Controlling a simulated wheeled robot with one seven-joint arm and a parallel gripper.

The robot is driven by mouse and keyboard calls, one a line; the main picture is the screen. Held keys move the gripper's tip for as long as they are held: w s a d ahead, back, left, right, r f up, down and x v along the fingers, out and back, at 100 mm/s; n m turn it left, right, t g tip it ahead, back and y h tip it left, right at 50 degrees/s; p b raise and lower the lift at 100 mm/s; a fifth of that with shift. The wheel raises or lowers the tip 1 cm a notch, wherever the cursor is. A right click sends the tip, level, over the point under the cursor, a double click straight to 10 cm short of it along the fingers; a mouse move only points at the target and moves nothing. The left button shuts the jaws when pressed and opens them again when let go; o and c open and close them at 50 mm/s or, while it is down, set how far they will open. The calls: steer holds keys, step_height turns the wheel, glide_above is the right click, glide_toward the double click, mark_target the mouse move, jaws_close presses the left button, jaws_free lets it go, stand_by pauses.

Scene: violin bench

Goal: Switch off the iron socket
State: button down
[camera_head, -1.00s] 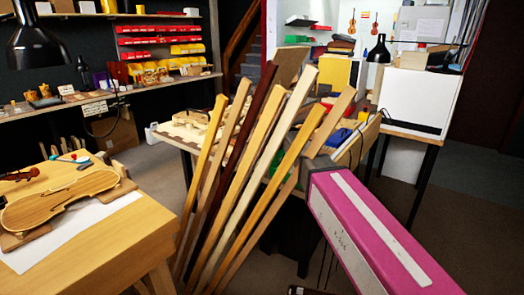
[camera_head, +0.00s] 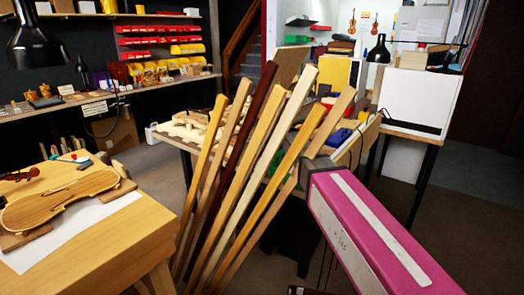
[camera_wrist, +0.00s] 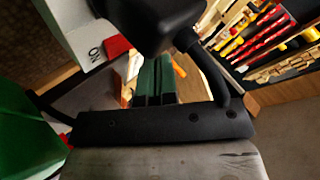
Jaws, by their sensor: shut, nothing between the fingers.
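In the wrist view, a white box (camera_wrist: 72,22) with an upside-down "ON" mark stands at the upper left. A red switch (camera_wrist: 117,46) is on its face beside the mark; which way it is tipped I cannot tell. A black plug-like body (camera_wrist: 152,18) with a thick black cable (camera_wrist: 207,70) partly covers the box. My gripper (camera_wrist: 155,62) shows as two dark green fingers side by side, shut and empty. Its tips are just right of the red switch; whether they touch anything is unclear. In the head view I cannot make out the socket or my gripper.
Several long wood strips (camera_head: 245,175) lean upright in the middle of the head view. A bench with a violin body (camera_head: 60,205) is at the left. A cluttered table (camera_head: 185,138) stands behind the strips. In the wrist view, a green object (camera_wrist: 25,135) is close at the left.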

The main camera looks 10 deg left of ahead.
mark_target(265, 150)
steer(key=shift+f, duration=0.3)
steer(key=shift+f, duration=0.3)
stand_by(0.6)
steer(key=shift+r, duration=0.1)
steer(key=shift+r, duration=0.65)
steer(key=shift+s+d+r, duration=0.1)
steer(key=shift+d+r, duration=0.05)
steer(key=shift+r, duration=1.1)
steer(key=shift+s+d+r, duration=0.1)
steer(key=shift+d+r, duration=0.05)
steer(key=shift+r, duration=1.1)
